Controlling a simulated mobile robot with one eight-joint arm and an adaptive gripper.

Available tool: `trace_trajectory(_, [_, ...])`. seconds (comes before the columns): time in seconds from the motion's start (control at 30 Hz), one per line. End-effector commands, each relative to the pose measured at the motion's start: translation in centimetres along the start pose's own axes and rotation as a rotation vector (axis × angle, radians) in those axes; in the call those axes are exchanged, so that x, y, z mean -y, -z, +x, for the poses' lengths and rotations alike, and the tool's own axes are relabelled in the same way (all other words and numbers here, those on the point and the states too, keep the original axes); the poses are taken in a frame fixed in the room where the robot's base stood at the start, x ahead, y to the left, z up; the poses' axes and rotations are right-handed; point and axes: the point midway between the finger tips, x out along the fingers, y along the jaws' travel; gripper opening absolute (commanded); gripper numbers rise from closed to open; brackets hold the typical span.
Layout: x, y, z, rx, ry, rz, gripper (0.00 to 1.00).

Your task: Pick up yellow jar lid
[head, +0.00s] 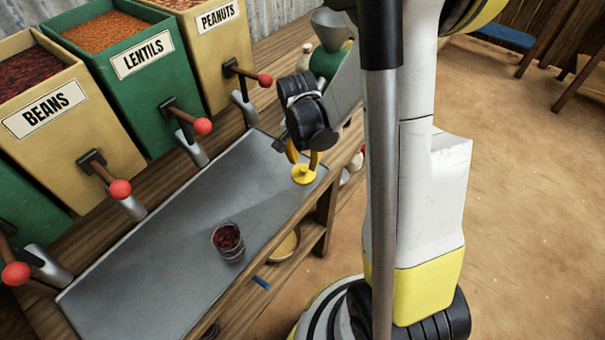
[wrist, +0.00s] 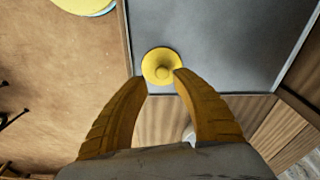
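The yellow jar lid (head: 304,176) is a round disc with a small knob on top. It lies at the far right end of the grey metal tray (head: 190,240). In the wrist view the lid (wrist: 162,66) sits on the tray near its edge, just beyond my fingertips. My gripper (head: 303,158) points down right above the lid. In the wrist view my gripper (wrist: 160,79) has its two orange-yellow fingers apart, with a gap wider than the knob. The right fingertip overlaps the lid's edge in the picture; whether it touches cannot be told.
A glass of dark red beans (head: 228,241) stands on the tray. Bins labelled beans (head: 70,150), lentils (head: 150,90) and peanuts (head: 215,50) line the back, with red-knobbed levers sticking out over the counter. A bowl (head: 285,245) sits on the shelf below.

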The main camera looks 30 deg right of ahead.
Motion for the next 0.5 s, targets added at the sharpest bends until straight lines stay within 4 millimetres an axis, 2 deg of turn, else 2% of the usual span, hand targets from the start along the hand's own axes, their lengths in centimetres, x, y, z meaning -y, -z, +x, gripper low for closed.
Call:
trace_trajectory(0.33, [0.3, 0.0, 4.8, 0.0, 0.0, 0.0, 0.33])
trace_trajectory(0.5, [0.3, 0.0, 5.1, 0.0, 0.001, -0.001, 0.33])
